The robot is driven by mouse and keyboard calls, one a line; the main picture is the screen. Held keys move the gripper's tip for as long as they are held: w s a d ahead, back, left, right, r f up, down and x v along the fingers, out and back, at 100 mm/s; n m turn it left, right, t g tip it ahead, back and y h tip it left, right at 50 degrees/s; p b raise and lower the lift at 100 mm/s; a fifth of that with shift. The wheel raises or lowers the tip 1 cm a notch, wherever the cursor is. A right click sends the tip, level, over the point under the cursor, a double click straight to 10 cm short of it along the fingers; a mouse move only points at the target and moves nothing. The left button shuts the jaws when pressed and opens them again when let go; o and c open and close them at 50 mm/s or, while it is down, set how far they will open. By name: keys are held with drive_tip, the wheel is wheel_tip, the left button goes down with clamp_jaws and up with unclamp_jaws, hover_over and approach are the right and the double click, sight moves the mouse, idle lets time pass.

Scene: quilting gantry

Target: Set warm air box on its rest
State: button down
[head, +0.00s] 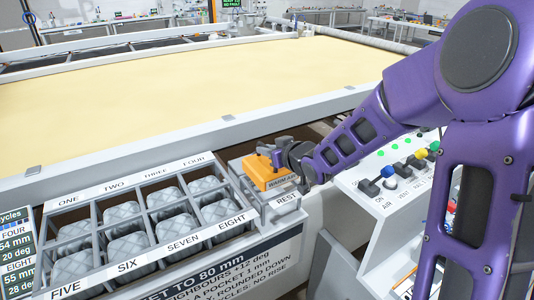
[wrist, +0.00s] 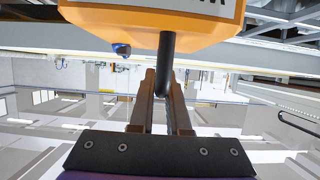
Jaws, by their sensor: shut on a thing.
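The warm air box (head: 262,170) is orange with a "WARM AIR" label on its front. It is at the grey rest (head: 286,201), which is marked "REST", at the right end of the pocket rack. I cannot tell whether the box touches the rest or hangs just above it. My gripper (head: 279,152) is at the right side of the box. In the wrist view my gripper (wrist: 164,84) is shut on the black handle (wrist: 167,50) of the orange box (wrist: 150,18). The surface under the box is hidden.
The rack (head: 97,209) left of the rest has several numbered pockets holding grey quilted pads. A control panel (head: 378,205) with levers and knobs stands to the right. A wide cream quilting bed (head: 180,85) lies behind, with a pale rail along its front.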

drive_tip(key=shift+f+b, duration=0.5)
drive_tip(key=shift+f, duration=0.1)
drive_tip(key=c, duration=0.9)
unclamp_jaws()
drive_tip(key=shift+r+p, duration=0.45)
drive_tip(key=shift+r, duration=0.05)
drive_tip(key=p+v, duration=0.3)
drive_tip(key=v, duration=0.9)
